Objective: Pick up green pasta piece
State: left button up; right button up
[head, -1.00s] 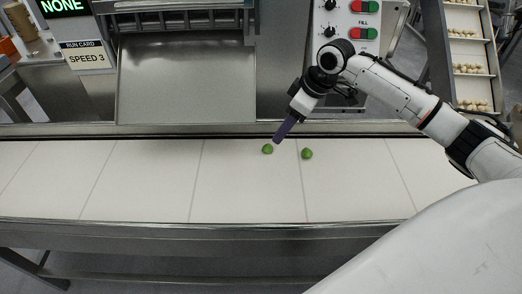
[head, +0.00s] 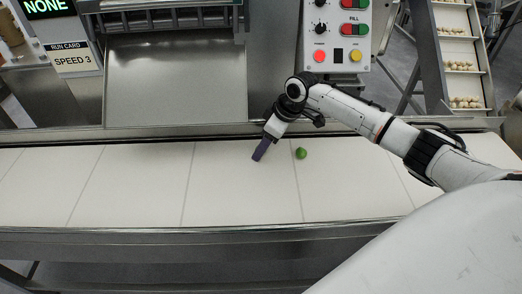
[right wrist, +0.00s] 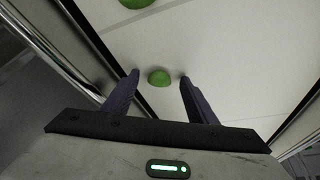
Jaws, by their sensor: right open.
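Two round green pasta pieces lie on the white belt. In the head view one green piece (head: 301,153) shows to the right of my right gripper (head: 259,155); the other is hidden by the gripper. In the right wrist view one green piece (right wrist: 159,77) sits in the gap between the open fingers of my right gripper (right wrist: 158,80), apart from both. Another green piece (right wrist: 136,3) is cut off at the top edge. My right fingers hold nothing. My left gripper is not in view.
The white belt (head: 130,185) with thin seams is clear to the left. A steel chute (head: 175,80) and a control panel (head: 335,38) stand behind it. A rack with pale pieces (head: 462,65) is at the back right. A metal rail (head: 200,238) runs along the front.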

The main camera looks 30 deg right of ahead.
jog(key=shift+c, duration=0.2)
jog(key=c, duration=1.1)
